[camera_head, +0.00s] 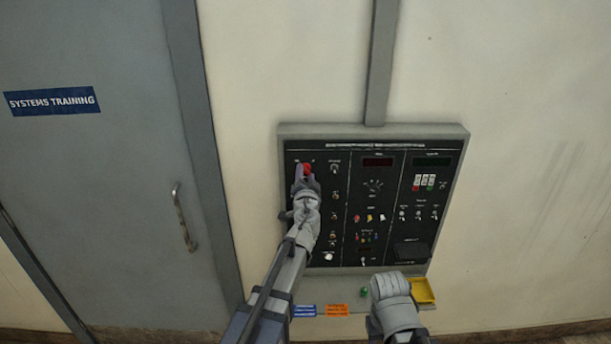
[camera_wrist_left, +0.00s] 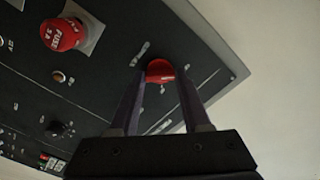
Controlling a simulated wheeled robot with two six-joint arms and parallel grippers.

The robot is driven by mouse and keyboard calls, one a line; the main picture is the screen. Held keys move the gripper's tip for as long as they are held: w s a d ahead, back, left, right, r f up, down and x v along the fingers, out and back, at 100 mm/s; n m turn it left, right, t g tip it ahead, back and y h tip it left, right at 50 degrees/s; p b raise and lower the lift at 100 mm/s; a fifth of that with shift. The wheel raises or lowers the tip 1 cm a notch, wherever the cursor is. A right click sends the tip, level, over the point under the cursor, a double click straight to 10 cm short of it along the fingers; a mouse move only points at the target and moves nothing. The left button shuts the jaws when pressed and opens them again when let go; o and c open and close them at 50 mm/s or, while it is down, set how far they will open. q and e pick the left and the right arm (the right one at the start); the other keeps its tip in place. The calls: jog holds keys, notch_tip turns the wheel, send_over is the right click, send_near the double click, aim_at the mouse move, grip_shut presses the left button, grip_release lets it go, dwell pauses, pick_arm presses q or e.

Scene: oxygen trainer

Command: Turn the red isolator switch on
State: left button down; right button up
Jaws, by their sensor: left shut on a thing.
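The red isolator switch (camera_head: 307,169) is at the upper left of the black wall panel (camera_head: 345,200). My left gripper (camera_head: 304,172) reaches up to it and is shut on it; the fingers hide part of it. In the left wrist view the red switch (camera_wrist_left: 160,71) sits between the two finger tips of the left gripper (camera_wrist_left: 162,82). Whether the switch is on or off cannot be told. My right gripper (camera_head: 388,286) is low in the head view, below the panel; its fingers do not show clearly.
A red fuse knob (camera_wrist_left: 64,33) sticks out of the panel near the left gripper in the wrist view. Small toggles and coloured buttons fill the panel. A shelf below holds a yellow tray (camera_head: 422,291), a green item (camera_head: 364,293) and labels. A grey door (camera_head: 90,160) stands at left.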

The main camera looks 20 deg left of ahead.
pick_arm(q)
jog(key=m, duration=1.4)
jog(key=shift+m, duration=1.9)
jog(key=shift+s, duration=0.1)
jog(key=shift+c, duration=1.8)
grip_release()
